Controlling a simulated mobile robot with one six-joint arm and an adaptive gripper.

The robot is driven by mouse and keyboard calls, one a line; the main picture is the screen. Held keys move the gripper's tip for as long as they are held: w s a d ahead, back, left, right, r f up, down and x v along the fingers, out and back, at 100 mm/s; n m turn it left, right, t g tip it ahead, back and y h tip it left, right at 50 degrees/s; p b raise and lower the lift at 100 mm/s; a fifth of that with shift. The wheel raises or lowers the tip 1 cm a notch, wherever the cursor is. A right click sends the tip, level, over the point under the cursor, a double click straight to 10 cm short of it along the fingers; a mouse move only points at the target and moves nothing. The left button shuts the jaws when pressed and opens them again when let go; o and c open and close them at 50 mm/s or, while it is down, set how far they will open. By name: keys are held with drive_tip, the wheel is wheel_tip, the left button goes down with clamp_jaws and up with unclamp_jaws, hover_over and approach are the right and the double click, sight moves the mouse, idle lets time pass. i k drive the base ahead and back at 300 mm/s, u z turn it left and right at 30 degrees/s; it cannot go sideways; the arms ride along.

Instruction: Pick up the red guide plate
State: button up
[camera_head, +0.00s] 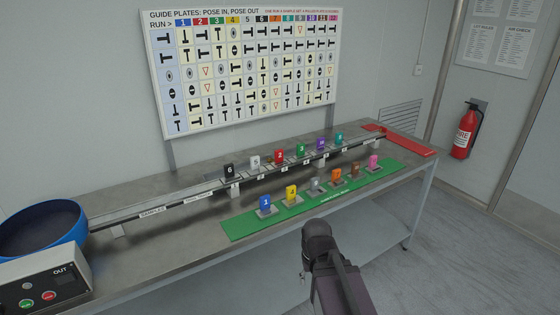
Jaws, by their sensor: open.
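The red guide plate (279,156), marked with a 2, stands upright on the long rail (130,209) at the back of the metal bench. It is between a white plate (254,162) on its left and a green plate (301,150) on its right. My arm reaches in from the bottom of the picture and ends in a dark joint in front of the bench. It is well apart from the red plate. No gripper fingers show.
A green mat (240,228) with several coloured plates lies in front of the rail. A red tray (412,144) is at the bench's right end. A blue bowl (72,238) and a control box (45,285) stand at the left. A chart board hangs behind.

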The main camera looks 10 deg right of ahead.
sight(279, 162)
drive_tip(key=z, duration=0.4)
drive_tip(key=i, duration=1.15)
drive_tip(key=u, duration=0.05)
